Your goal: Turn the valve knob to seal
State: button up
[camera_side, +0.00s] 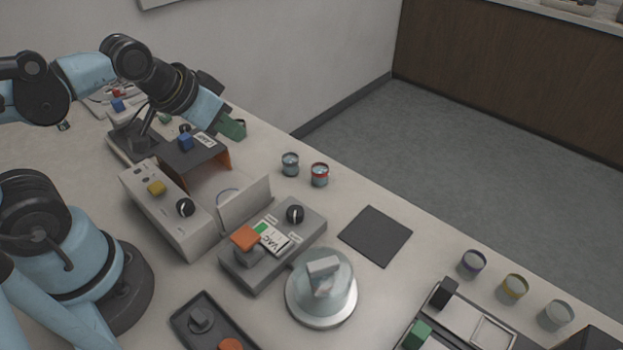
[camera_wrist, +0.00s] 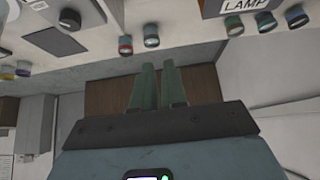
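A grey box with a VAC label (camera_side: 272,238) stands mid-table in the side view. It carries a black round knob with a light pointer mark (camera_side: 295,213), the likely valve knob, and an orange part (camera_side: 246,238). A glass bell jar (camera_side: 322,283) on a round pale base stands beside the box, with a grey block inside. In the wrist view a dark knob (camera_wrist: 70,18) shows at the upper left. My gripper (camera_side: 232,129) is up and left of the VAC box, away from its knob. Its green fingers in the wrist view (camera_wrist: 157,80) are slightly apart, with nothing between them.
A white box with another black knob (camera_side: 186,207) and a dark hooded station (camera_side: 190,155) stand below and left of my gripper. Small jars (camera_side: 320,174) line the far edge. A dark mat (camera_side: 376,235) lies flat right of the VAC box. A dark tray (camera_side: 212,325) is in front.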

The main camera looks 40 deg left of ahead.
jog(key=shift+o, duration=1.2)
jog(key=shift+w+d+r+n, duration=0.1)
jog(key=shift+d+n, duration=0.2)
jog(key=o, duration=0.6)
jog(key=d+n, duration=0.1)
jog(key=d+n+g, duration=0.1)
jog(key=w+d+r+n+g, duration=0.1)
jog(key=d+n, duration=0.1)
jog(key=shift+h, duration=0.4)
jog(key=shift+c, duration=0.2)
jog(key=n+g, duration=0.5)
jog(key=n, duration=0.4)
send_over(295, 211)
jog(key=shift+y, duration=0.4)
notch_tip(295, 211, down, 12)
jog(key=shift+r, duration=0.1)
jog(key=shift+c, duration=0.2)
jog(key=c, duration=1)
